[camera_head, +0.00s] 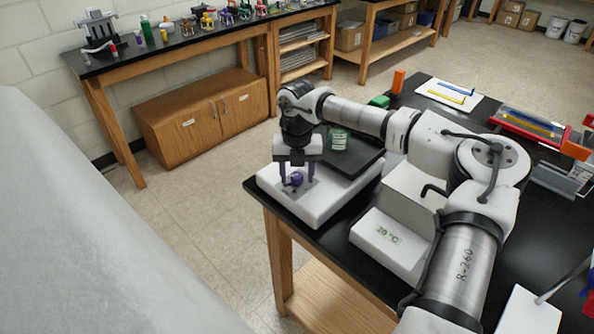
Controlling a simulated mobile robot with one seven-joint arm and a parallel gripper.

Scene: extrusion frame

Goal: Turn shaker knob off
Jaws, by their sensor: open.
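The shaker (330,205) is a white box with a dark platform on top, near the left corner of the black table. Its purple knob (294,180) sits on a grey panel at the front left of the shaker. My gripper (297,178) points down over this panel, with its two purple fingers apart on either side of the knob. Whether the fingers touch the knob is too small to tell. The exact angle of the knob is also unclear.
A green-lidded container (339,139) stands on the shaker platform behind my gripper. An orange object (398,81) and a green block (379,101) stand behind the shaker.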

